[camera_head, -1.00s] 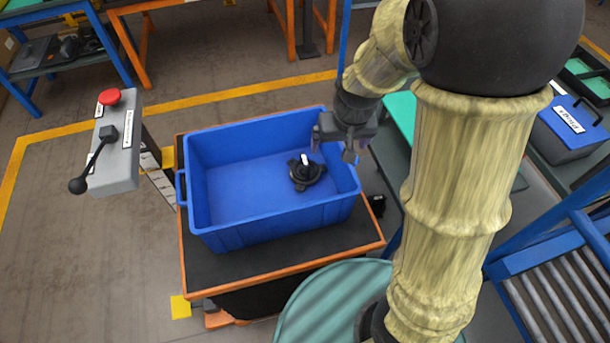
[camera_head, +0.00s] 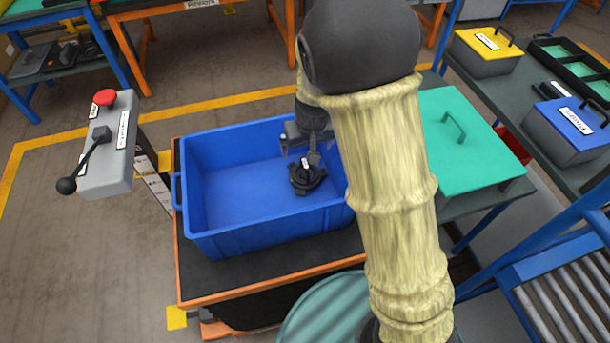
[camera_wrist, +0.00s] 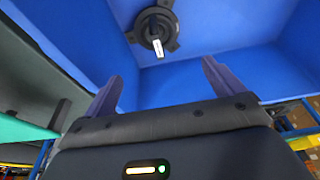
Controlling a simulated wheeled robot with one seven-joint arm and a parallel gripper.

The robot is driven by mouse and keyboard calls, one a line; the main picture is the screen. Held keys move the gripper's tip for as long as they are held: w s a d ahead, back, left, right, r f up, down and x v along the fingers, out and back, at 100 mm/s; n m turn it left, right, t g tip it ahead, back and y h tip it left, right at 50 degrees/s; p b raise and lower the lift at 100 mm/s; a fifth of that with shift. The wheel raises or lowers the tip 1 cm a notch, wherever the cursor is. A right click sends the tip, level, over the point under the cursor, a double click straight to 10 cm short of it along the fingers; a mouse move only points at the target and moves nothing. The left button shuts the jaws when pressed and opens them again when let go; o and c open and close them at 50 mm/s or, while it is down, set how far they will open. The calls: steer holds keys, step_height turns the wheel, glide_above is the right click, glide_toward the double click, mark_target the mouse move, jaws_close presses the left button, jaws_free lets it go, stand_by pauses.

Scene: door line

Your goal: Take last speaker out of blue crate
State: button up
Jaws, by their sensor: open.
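The blue crate (camera_head: 225,238) stands on a cart in the head view. My gripper (camera_head: 302,160) is at the crate's right part, over or beside the speaker. In the wrist view my gripper (camera_wrist: 160,85) has its two fingers apart with nothing between them, and the speaker lies beyond the fingertips. My arm hides part of the crate's right wall.
The cart (camera_head: 205,280) has an orange edge. A control box (camera_head: 110,150) with a red button and lever stands left. A green-lidded box (camera_head: 465,140) is right of my arm, with blue-lidded (camera_head: 572,125) and yellow-lidded (camera_head: 487,48) boxes beyond. A roller conveyor (camera_head: 565,300) is lower right.

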mark_target(305, 163)
steer(key=b+x, duration=0.1)
steer(key=x, duration=0.7)
steer(key=shift+w, duration=0.1)
steer(key=b+x, duration=0.1)
steer(key=x, duration=0.4)
steer(key=shift+d+f, duration=0.1)
steer(key=shift+f, duration=0.05)
steer(key=c, duration=1.2)
